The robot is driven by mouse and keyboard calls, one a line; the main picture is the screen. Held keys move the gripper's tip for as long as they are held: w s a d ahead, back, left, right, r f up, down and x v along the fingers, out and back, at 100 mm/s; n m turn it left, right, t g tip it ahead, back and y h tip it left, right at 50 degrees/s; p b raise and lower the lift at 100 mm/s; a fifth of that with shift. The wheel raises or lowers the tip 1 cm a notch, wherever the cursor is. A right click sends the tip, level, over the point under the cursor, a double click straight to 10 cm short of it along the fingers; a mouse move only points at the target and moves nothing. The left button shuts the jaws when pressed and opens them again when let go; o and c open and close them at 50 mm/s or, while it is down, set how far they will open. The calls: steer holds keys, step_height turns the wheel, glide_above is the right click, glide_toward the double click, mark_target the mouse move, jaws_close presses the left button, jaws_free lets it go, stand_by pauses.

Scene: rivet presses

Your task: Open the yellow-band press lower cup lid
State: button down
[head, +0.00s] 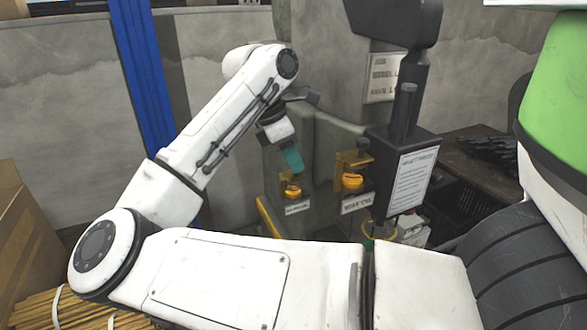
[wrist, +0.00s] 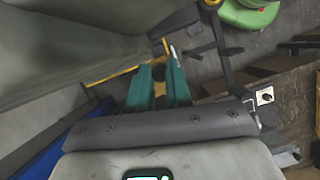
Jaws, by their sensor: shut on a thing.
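A grey-green press body (head: 325,140) stands in the middle of the head view, with a yellow band (head: 268,217) along its lower left edge. In the wrist view the fingers (wrist: 160,66) stand a little apart. They are shut on a small part at the left cup, seemingly its lid; the contact is mostly hidden.
A black box with a white notice (head: 412,180) stands right of the cups. A dark bench (head: 470,160) is further right. A blue post (head: 142,80) rises behind my arm. A cardboard box (head: 22,235) is at the left edge.

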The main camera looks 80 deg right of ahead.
steer(key=n+b, duration=0.1)
steer(key=b, duration=0.1)
steer(key=n+h+b, duration=0.1)
steer(key=n+b, duration=0.1)
steer(key=w+n+t+b, duration=0.1)
steer(key=b, duration=0.1)
steer(key=shift+d+f+n+b, duration=0.3)
steer(key=shift+f, duration=0.05)
steer(key=n+t+b, duration=0.1)
steer(key=n+b, duration=0.1)
steer(key=b, duration=0.1)
steer(key=w+n+h+b, duration=0.1)
steer(key=n+b, duration=0.1)
steer(key=b, duration=0.1)
steer(key=shift+d+n+t, duration=0.1)
steer(key=shift+n+t, duration=0.2)
steer(key=shift+t, duration=0.1)
steer(key=shift+w+a+r+n+t+b, duration=0.1)
steer(key=shift+w+n+t+b, duration=0.25)
steer(key=shift+n+b, duration=0.95)
steer(key=shift+w+a+r+n+t+b, duration=0.15)
steer(key=shift+n+t+b, duration=0.45)
steer(key=shift+n+b, duration=0.65)
steer(key=shift+w+r+n+t+b, duration=0.1)
steer(key=shift+w+n+t+b, duration=0.3)
steer(key=shift+n+b, duration=0.9)
steer(key=shift+b, duration=0.3)
steer(key=c, duration=1)
jaws_free()
steer(key=shift+c, duration=0.2)
